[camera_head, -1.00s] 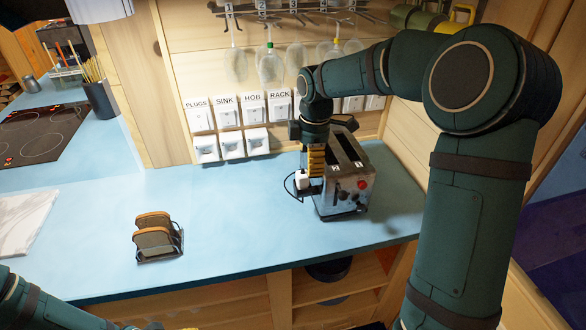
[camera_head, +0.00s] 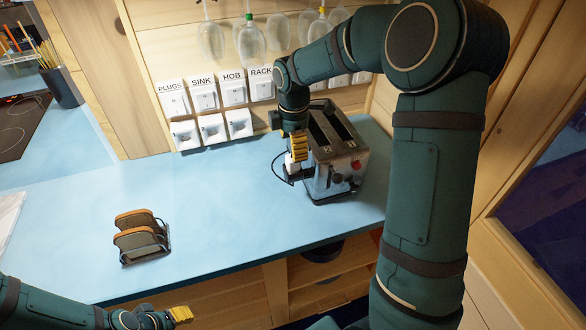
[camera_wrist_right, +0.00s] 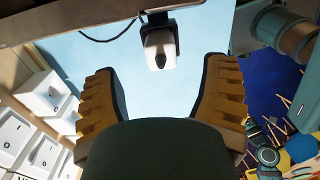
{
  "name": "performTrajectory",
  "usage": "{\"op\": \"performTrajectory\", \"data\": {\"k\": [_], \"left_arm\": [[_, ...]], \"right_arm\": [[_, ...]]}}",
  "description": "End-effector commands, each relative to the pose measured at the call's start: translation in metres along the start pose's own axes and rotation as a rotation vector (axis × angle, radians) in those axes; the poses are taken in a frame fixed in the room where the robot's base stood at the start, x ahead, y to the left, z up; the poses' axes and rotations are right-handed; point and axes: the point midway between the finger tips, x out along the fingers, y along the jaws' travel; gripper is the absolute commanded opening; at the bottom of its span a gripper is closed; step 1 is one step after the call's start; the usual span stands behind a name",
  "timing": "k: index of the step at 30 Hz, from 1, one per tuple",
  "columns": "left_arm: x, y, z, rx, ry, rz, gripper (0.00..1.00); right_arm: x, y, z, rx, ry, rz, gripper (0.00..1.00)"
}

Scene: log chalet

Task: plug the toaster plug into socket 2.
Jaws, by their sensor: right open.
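The silver-black toaster (camera_head: 350,165) stands on the blue counter near the back wall. A white plug (camera_head: 291,163) sits at its left side by a dark holder, with a black cable looping left. In the right wrist view the plug (camera_wrist_right: 160,46) lies beyond the spread fingers, apart from both. My right gripper (camera_head: 294,148) is open and points down beside the toaster, its yellow fingers close to the plug. Three white sockets sit low on the wall, the middle one (camera_head: 212,128) among them; their numbers are not readable. My left gripper (camera_head: 180,314) is at the bottom left, its jaws unclear.
A row of labelled white switches (camera_head: 204,95) is above the sockets. Glasses (camera_head: 250,42) hang higher up. A brown rack-like object (camera_head: 140,237) stands on the counter at front left. The counter (camera_head: 225,210) between it and the toaster is clear.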

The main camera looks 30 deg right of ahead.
Motion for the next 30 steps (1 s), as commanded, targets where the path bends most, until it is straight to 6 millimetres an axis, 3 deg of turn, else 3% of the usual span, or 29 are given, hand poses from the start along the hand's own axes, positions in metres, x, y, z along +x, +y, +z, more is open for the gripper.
{"op": "performTrajectory", "data": {"k": [10,20,26,27,30], "left_arm": [[0.002,-0.001,0.000,0.000,0.000,0.000,0.47],[0.002,-0.001,0.000,0.000,0.000,0.000,0.47],[0.002,-0.001,0.000,0.000,0.000,0.000,0.47],[0.002,-0.001,0.000,0.000,0.000,0.000,0.47],[0.002,-0.001,0.000,0.000,0.000,0.000,0.47]], "right_arm": [[0.045,-0.002,-0.001,0.001,-0.001,-0.004,0.73],[0.050,-0.001,-0.001,0.001,0.000,-0.001,0.74],[0.050,-0.001,-0.001,0.001,0.000,-0.001,0.04],[0.050,-0.001,-0.001,0.001,0.000,-0.001,0.00],[0.050,-0.001,-0.001,0.000,0.000,-0.001,0.00]]}}
